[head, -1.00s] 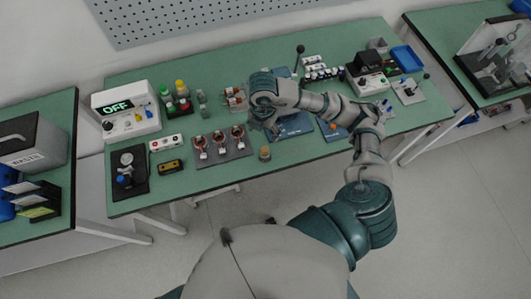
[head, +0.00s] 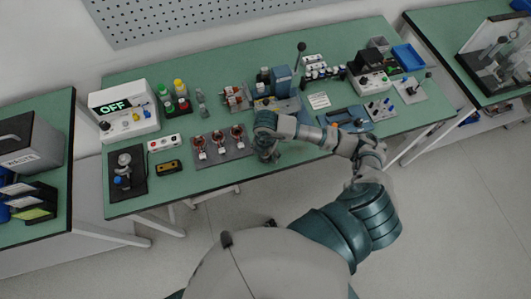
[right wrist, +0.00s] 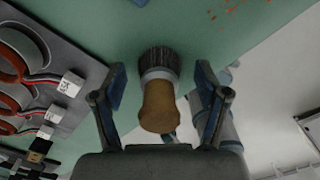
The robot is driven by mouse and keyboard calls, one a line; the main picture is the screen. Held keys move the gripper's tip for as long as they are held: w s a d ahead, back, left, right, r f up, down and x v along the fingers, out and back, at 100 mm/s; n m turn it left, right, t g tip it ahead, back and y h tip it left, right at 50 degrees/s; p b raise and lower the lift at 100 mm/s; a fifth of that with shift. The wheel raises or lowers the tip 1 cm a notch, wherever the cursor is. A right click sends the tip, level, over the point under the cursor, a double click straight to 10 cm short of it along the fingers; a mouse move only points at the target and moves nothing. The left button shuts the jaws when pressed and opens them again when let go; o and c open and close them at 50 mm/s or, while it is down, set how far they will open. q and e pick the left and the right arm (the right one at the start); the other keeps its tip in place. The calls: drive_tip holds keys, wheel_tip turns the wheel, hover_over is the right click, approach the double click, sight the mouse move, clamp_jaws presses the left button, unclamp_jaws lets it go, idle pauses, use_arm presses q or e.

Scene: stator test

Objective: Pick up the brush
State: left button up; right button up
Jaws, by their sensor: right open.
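The brush has a brown handle (right wrist: 159,107), a pale collar and dark bristles. In the right wrist view it lies between the two fingers of my right gripper (right wrist: 161,84), with a gap to each finger. It appears to stand with its bristles towards the green table top. In the head view my right gripper (head: 266,152) is low over the table's front edge and covers the brush. The right gripper is open. My left gripper is not in view.
A dark tray (head: 225,157) with several copper-wound parts is close to the left of my right gripper. Behind are a blue device (head: 281,80) and small bottles. The green table's front edge (head: 330,153) is close by, with open floor beyond.

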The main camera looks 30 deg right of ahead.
drive_tip(key=shift+f, duration=0.1)
drive_tip(key=c, duration=1.2)
drive_tip(key=shift+c, duration=0.2)
